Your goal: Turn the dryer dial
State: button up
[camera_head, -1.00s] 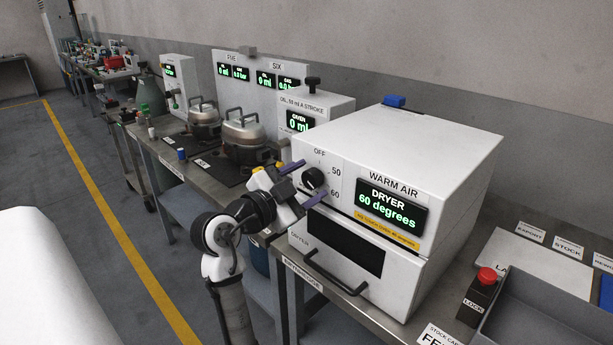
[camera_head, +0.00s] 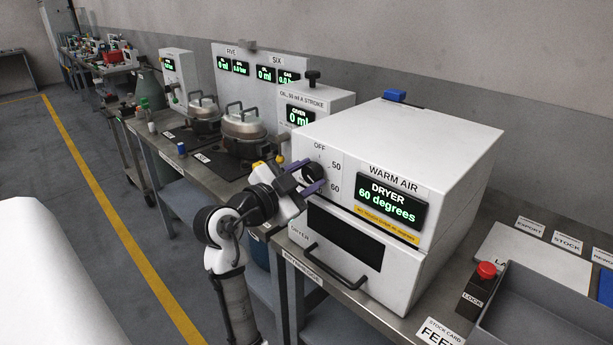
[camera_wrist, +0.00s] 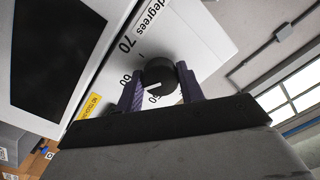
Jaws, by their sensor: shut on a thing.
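The white dryer box (camera_head: 430,150) stands on the metal bench, and its green display (camera_head: 389,204) reads "60 degrees". The black round dial (camera_head: 312,173) is on its front face, left of the display, beside the marks OFF, 50 and 60. My gripper (camera_head: 310,179) is at the dial with its two purple fingers on either side of it. In the wrist view the dial (camera_wrist: 160,78) sits between the fingers (camera_wrist: 160,92), which are shut on it. A white pointer line shows on the dial, and part of the scale is hidden by the fingers.
Below the dial is the dryer's dark window (camera_head: 345,238) and door handle (camera_head: 337,268). Two metal pots (camera_head: 243,135) stand to the left on the bench. A red lock button (camera_head: 486,271) and grey tray (camera_head: 555,310) are at the right.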

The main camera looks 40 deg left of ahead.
jog(key=n, duration=0.6)
jog(key=shift+p, duration=0.4)
jog(key=n+p, duration=0.2)
jog(key=n, duration=0.3)
jog(key=shift+r+p, duration=0.15)
jog(key=shift+p, duration=0.2)
jog(key=n+p, duration=0.2)
jog(key=n, duration=0.2)
jog(key=shift+d+p, duration=0.1)
jog(key=shift+p, duration=0.2)
jog(key=n+p, duration=0.2)
jog(key=n, duration=0.1)
jog(key=shift+h+p, duration=0.3)
jog(key=shift+n+p, duration=0.55)
jog(key=shift+n, duration=1.85)
jog(key=o, duration=1)
